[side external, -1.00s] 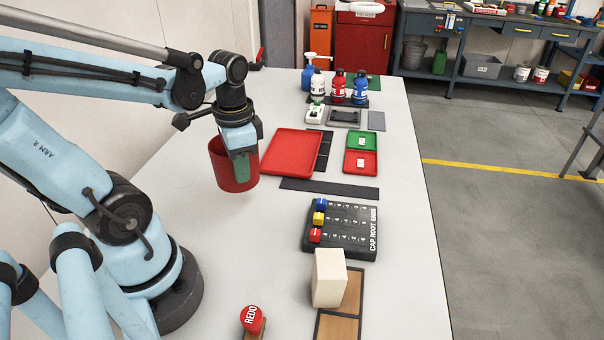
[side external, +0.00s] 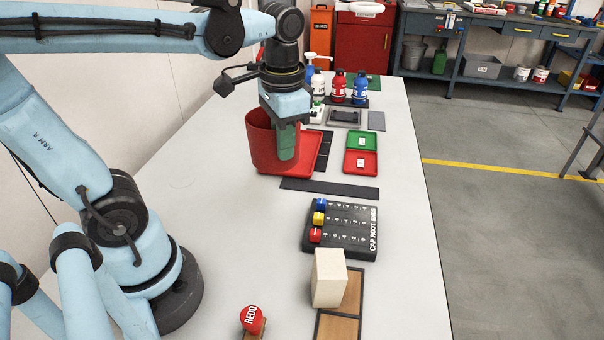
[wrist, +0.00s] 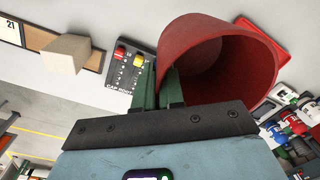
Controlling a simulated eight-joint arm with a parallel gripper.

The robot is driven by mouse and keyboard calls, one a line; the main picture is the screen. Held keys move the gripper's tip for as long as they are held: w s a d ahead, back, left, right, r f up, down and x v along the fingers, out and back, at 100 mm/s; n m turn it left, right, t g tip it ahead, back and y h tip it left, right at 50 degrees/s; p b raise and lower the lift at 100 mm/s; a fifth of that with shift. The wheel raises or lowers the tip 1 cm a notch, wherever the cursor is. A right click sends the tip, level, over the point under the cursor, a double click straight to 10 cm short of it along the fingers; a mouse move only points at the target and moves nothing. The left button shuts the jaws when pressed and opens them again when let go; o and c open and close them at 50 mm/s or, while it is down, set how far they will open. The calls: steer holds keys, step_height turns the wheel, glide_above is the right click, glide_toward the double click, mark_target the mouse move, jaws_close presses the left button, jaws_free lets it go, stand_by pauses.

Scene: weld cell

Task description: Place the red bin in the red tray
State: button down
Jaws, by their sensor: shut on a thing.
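The red bin (side external: 264,145) is a round, open-topped container. My gripper (side external: 288,150) is shut on its wall, with a green finger on the outside facing the camera. The large red tray (side external: 306,150) lies flat on the table behind and below the bin, and the bin and gripper hide most of it. I cannot tell whether the bin touches the tray. In the wrist view the bin (wrist: 255,60) opens toward the camera, with its rim beside the green fingers (wrist: 162,85). A red corner of the tray (wrist: 265,32) shows past the bin.
Small green (side external: 362,139) and red (side external: 361,162) trays lie to the right. Several bottles (side external: 338,88) stand behind. A black "CAP ROOT ENDS" block (side external: 340,230), a cream block (side external: 329,278) and a red REDO button (side external: 252,320) are nearer. The table's left middle is clear.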

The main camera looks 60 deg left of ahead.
steer(key=w+a, duration=0.4)
steer(key=w, duration=0.8)
glide_above(301, 161)
step_height(301, 161, down, 8)
steer(key=shift+n, duration=0.4)
steer(key=shift+a+f, duration=0.1)
steer(key=shift+f, duration=1.95)
steer(key=shift+f, duration=0.1)
steer(key=c, duration=1.2)
jaws_free()
steer(key=shift+c, duration=0.2)
